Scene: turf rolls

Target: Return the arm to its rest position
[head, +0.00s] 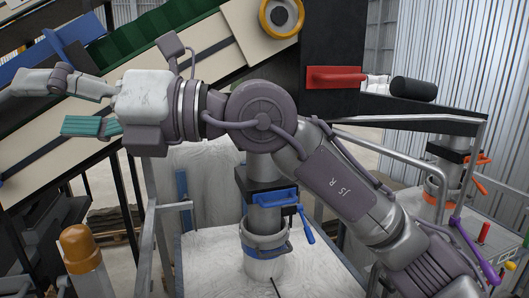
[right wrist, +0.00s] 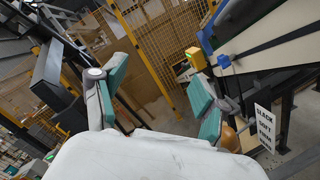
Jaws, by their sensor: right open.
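My right gripper (head: 48,106) is at the upper left of the head view, on my right arm, which reaches across from the lower right. It is held up in front of a sloping conveyor. Its two fingers are spread apart. In the right wrist view the open gripper (right wrist: 158,92) shows teal pads on both fingers and nothing held between them. My left gripper does not show in either view.
The sloping cream-sided conveyor (head: 215,62) runs behind my arm. A red handle (head: 336,77) and a black roll (head: 412,89) are at upper right. An orange-capped post (head: 78,246) stands at lower left. In the right wrist view, yellow mesh fencing (right wrist: 160,45) stands beyond the fingers.

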